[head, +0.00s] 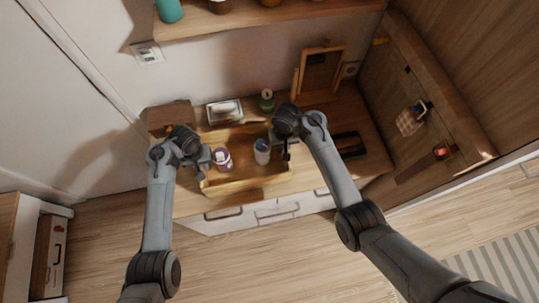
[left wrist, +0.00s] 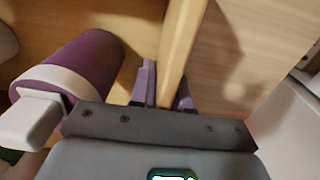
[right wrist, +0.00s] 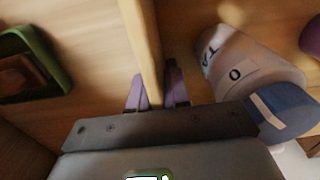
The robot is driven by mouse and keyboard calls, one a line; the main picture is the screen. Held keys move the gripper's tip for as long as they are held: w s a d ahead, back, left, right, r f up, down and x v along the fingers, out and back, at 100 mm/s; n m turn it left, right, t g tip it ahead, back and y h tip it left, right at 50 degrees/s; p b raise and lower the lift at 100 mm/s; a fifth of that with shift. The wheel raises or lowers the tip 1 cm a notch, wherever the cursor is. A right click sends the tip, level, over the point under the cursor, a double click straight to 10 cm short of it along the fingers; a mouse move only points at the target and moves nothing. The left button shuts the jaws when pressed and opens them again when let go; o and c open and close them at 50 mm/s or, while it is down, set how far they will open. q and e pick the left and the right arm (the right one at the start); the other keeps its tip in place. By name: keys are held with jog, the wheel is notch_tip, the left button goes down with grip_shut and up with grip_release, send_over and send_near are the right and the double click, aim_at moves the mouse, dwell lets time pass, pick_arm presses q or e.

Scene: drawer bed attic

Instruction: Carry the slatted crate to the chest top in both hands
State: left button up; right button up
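The slatted crate (head: 245,186), light wood, sits at the front of the chest top (head: 375,160); I cannot tell whether it rests on it or hangs just above. Inside are a purple jar with a white band (head: 222,159) and a white jar with a blue lid (head: 262,152). My left gripper (head: 203,160) is shut on the crate's left end wall, which runs between its fingers in the left wrist view (left wrist: 164,88). My right gripper (head: 285,150) is shut on the right end wall, as the right wrist view (right wrist: 156,88) shows. My arms hide parts of both ends.
Behind the crate stand a brown box (head: 170,114), a silver-white dish (head: 224,111), a green can (head: 267,100) and a wooden frame (head: 320,72). A dark tray (head: 349,145) lies right of the crate. A wall shelf (head: 250,20) hangs above. Drawers with handles (head: 275,211) face the floor.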

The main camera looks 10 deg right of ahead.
pick_arm(q)
jog(key=o, duration=0.4)
pick_arm(e)
jog(key=o, duration=0.4)
pick_arm(q)
notch_tip(320, 180, up, 12)
jog(key=shift+f, duration=0.15)
pick_arm(e)
jog(key=shift+r, duration=0.35)
pick_arm(q)
jog(key=shift+r, duration=0.2)
pick_arm(e)
notch_tip(320, 180, up, 11)
jog(key=shift+r, duration=0.2)
